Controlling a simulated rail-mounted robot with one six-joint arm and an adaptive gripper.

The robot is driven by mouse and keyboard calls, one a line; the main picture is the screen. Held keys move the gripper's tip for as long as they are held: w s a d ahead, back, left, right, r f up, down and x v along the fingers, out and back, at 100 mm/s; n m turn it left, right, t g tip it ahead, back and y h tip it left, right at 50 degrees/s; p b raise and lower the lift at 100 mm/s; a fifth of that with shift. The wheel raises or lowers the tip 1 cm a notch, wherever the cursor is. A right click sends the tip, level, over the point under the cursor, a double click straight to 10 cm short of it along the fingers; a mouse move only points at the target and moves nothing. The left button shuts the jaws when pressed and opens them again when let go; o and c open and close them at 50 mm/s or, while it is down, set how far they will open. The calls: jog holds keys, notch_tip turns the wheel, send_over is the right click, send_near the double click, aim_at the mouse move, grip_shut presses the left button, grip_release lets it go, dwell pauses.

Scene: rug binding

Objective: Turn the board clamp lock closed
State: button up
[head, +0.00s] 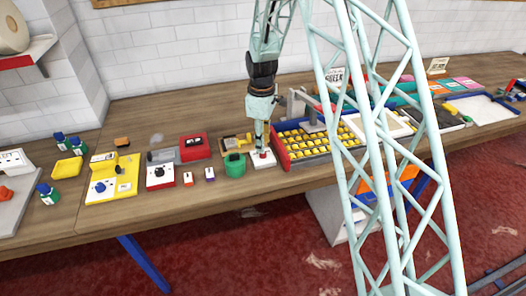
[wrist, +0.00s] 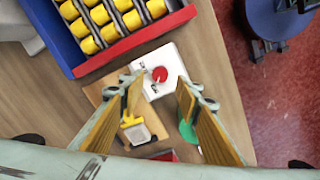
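A white plate (wrist: 172,56) with a round red knob (wrist: 160,74) and small dark marks lies on the bench, likely the board clamp lock. In the head view the white plate (head: 265,163) sits right below my gripper (head: 262,146). In the wrist view my gripper (wrist: 158,84) is open, one finger to each side of the red knob, with nothing held. The fingers appear above the knob; I cannot tell the exact height or any contact. Whether the knob stands open or closed is not readable.
A blue and red tray of yellow spools (head: 318,142) stands close on the right. A green round container (head: 235,165) and a yellow tool (wrist: 135,130) are close by. Left along the bench are a red box (head: 194,147) and a yellow plate with a blue knob (head: 112,187).

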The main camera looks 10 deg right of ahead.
jog(key=shift+w+f, duration=0.1)
jog(key=shift+f, duration=2.3)
jog(key=c, duration=0.9)
